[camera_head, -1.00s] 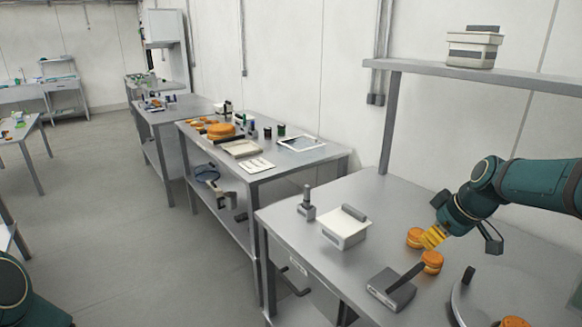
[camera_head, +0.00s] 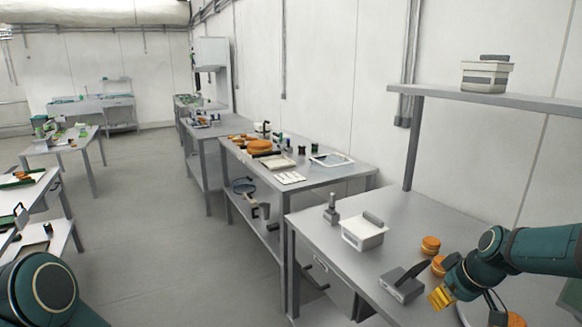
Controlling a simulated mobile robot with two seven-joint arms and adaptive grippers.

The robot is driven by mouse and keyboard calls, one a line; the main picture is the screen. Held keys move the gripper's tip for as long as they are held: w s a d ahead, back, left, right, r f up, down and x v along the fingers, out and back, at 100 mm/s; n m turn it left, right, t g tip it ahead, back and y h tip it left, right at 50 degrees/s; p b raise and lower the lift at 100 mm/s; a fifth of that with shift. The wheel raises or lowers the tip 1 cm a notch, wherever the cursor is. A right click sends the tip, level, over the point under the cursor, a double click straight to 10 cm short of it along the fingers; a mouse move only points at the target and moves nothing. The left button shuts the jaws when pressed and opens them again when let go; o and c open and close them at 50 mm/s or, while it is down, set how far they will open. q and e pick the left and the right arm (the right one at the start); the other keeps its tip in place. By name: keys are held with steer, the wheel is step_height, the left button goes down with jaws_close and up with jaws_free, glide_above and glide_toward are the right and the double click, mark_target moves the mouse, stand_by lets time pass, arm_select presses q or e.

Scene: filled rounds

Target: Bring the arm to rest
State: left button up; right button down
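My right arm comes in from the right, and its gripper (camera_head: 441,298) with yellow finger parts hangs over the near metal table (camera_head: 405,225). The view does not show whether the fingers are apart or together, and I cannot make out anything held. Two orange filled rounds (camera_head: 430,245) (camera_head: 438,266) stand on the table just beyond the gripper, apart from its tips. Another orange round (camera_head: 515,321) shows partly at the bottom edge. My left arm shows only as a teal link at lower left; its gripper is out of view.
A grey block with a dark sloped handle (camera_head: 402,287) lies left of the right gripper. A white lidded box (camera_head: 362,235) and a small grey upright tool (camera_head: 331,211) stand farther left. A shelf (camera_head: 490,98) runs above. Floor (camera_head: 150,230) on the left is clear.

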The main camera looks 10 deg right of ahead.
steer(key=w+a+f+m, duration=0.1)
steer(key=w+a+f, duration=0.1)
steer(key=a+f, duration=0.6)
steer(key=s+a+f+m+g, duration=0.1)
steer(key=s+a+f+m, duration=0.1)
steer(key=s+a+f, duration=0.6)
steer(key=s+a+f+m+g+y, duration=0.1)
steer(key=s+a+f+m, duration=0.1)
steer(key=s+a+f, duration=0.6)
steer(key=a+f, duration=0.4)
steer(key=a, duration=0.1)
steer(key=shift+s+g+y, duration=0.15)
steer(key=shift+g+y, duration=0.15)
